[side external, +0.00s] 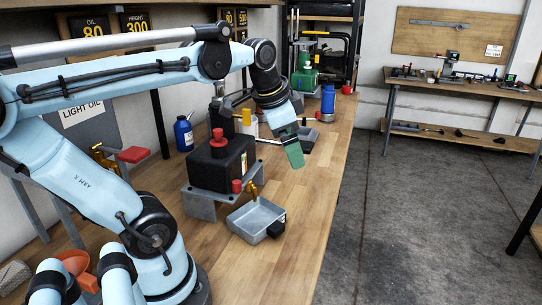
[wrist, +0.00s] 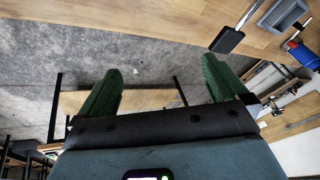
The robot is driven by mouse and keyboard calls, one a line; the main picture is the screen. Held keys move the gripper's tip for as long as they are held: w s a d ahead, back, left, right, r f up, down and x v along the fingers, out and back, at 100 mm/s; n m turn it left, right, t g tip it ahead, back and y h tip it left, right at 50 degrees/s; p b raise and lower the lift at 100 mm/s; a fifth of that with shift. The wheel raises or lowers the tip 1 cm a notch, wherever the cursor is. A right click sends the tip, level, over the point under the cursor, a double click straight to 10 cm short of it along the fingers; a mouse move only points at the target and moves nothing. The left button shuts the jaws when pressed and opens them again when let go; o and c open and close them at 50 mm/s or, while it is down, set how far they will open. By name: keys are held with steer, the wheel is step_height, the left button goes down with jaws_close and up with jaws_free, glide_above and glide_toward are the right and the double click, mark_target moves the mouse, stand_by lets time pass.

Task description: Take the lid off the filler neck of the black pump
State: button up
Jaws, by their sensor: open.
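The black pump (side external: 215,170) is a dark box on a grey metal stand (side external: 202,206) on the wooden bench. A red lid (side external: 218,138) sits on the neck on its top. A smaller red knob (side external: 236,186) and a brass tap (side external: 252,188) are at its front. My gripper (side external: 296,160) hangs to the right of the pump, apart from it, with its green fingers angled down. In the wrist view my gripper (wrist: 161,65) is open, with nothing between its fingers. The pump and its lid do not show in the wrist view.
A grey tray (side external: 241,222) with a black block at its edge stands below the tap. A blue bottle (side external: 183,134) is behind the pump. A blue canister (side external: 328,103) and green equipment (side external: 304,80) stand farther back. The bench right of the tray is clear.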

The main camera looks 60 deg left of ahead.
steer(key=d+f+n, duration=0.1)
steer(key=d+f, duration=0.1)
steer(key=d+f+n+t, duration=0.1)
steer(key=d+f, duration=0.2)
steer(key=d+f+t+h, duration=0.1)
steer(key=d+f, duration=0.1)
steer(key=d, duration=0.1)
steer(key=shift+s+d+f+n, duration=0.2)
steer(key=shift+f+n, duration=0.1)
steer(key=shift+n, duration=0.1)
steer(key=shift+c, duration=0.3)
steer(key=shift+s+d+f+t, duration=0.1)
steer(key=shift+d+f+t, duration=0.15)
steer(key=shift+t, duration=0.05)
steer(key=c, duration=0.4)
step_height(320, 180, up, 18)
steer(key=r+n+g, duration=0.1)
steer(key=n+g, duration=0.6)
steer(key=n, duration=2.4)
glide_above(216, 130)
steer(key=f, duration=0.6)
steer(key=shift+s+a+f, duration=0.1)
steer(key=shift+a+f, duration=0.15)
steer(key=shift+a, duration=0.05)
steer(key=shift+d+f, duration=0.2)
steer(key=shift+f, duration=2.55)
